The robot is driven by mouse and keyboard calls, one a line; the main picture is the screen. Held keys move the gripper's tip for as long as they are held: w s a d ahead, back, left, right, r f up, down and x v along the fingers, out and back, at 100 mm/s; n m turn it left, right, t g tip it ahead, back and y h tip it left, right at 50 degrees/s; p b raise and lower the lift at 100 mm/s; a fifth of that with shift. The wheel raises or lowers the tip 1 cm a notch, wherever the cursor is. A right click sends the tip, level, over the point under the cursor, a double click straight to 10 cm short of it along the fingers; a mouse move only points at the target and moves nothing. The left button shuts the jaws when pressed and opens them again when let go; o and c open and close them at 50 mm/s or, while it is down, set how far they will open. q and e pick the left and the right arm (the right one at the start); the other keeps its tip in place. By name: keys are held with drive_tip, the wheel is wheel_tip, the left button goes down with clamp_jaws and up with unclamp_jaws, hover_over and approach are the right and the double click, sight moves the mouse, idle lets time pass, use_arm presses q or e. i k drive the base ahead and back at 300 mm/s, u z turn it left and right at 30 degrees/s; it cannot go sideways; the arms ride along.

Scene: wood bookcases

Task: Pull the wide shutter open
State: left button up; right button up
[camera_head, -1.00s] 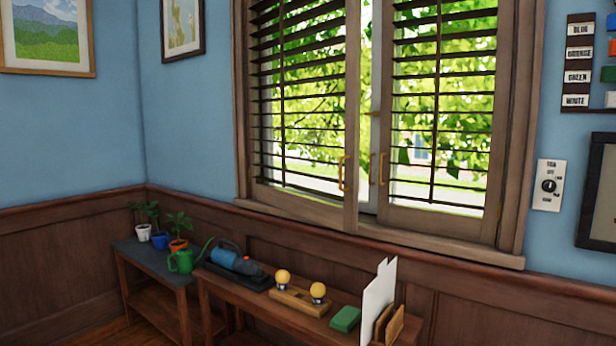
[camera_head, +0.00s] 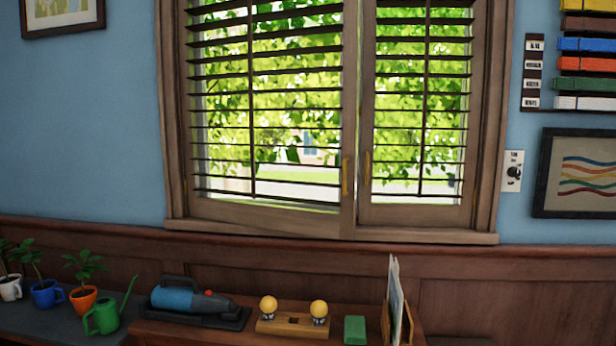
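The wide shutter (camera_head: 270,209) is the left of two wooden louvred panels in the window frame. Its right edge stands slightly out toward me, and its bottom rail slopes down to the right over the sill. Its brass handle (camera_head: 346,178) is upright near that right edge. The narrower right shutter (camera_head: 420,215) looks flush in the frame, with its own brass handle (camera_head: 367,173) near its left edge. Neither of my grippers is in view.
Below the window, a low bench holds a blue handheld vacuum (camera_head: 185,301), a wooden block with two yellow bulbs (camera_head: 292,325), a green block (camera_head: 355,330) and an upright paper holder (camera_head: 397,305). Potted plants and a green watering can (camera_head: 104,315) stand left.

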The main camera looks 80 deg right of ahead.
sight(341, 226)
drive_tip(key=z, duration=0.75)
drive_tip(key=i, duration=1.75)
drive_tip(key=z, duration=1.3)
